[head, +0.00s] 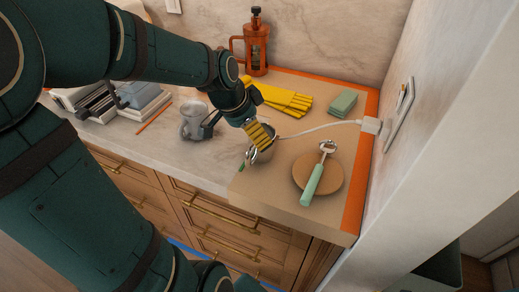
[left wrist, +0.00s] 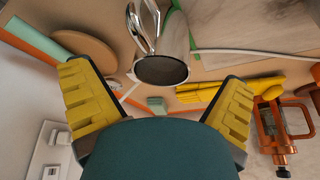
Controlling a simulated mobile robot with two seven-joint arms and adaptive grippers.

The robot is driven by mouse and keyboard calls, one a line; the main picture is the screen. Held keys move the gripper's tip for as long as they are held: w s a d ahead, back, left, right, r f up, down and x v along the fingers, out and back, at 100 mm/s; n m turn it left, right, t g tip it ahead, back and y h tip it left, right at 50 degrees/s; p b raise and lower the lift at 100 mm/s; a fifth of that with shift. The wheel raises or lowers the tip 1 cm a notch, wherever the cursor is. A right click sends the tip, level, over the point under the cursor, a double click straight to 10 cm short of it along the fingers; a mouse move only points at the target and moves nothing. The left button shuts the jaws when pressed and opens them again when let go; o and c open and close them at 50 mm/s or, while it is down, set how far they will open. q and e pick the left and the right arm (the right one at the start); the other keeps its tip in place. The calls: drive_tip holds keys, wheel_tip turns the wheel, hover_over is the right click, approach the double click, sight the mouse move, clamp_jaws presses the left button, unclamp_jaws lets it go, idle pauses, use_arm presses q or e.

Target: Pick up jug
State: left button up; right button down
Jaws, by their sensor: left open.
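A metal jug (head: 266,154) with a shiny handle stands near the front edge of the tan board, partly hidden by my left gripper in the head view. In the left wrist view the jug (left wrist: 174,40) shows its round dark mouth between and beyond the fingers, with its handle on the left. My left gripper (head: 257,136) is open just above the jug, with yellow padded fingers; in the left wrist view the spread fingers (left wrist: 157,78) hold nothing. Whether a finger touches the jug cannot be told. My right gripper is not in view.
Yellow gloves (head: 285,100), an orange French press (head: 256,50) and green sponges (head: 343,103) lie behind. A round wooden board (head: 328,185) with a green-handled tool (head: 313,184) is at right. A white cable (head: 320,127) runs behind the jug.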

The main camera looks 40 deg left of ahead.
use_arm(q)
drive_tip(key=shift+a+b+x, duration=0.15)
drive_tip(key=shift+b+x, duration=0.3)
drive_tip(key=shift+x, duration=1)
drive_tip(key=shift+a+b+x, duration=0.1)
drive_tip(key=shift+b+x, duration=0.35)
drive_tip(key=shift+x, duration=1.05)
drive_tip(key=shift+w, duration=0.1)
drive_tip(key=shift+c, duration=0.3)
drive_tip(key=c, duration=1.2)
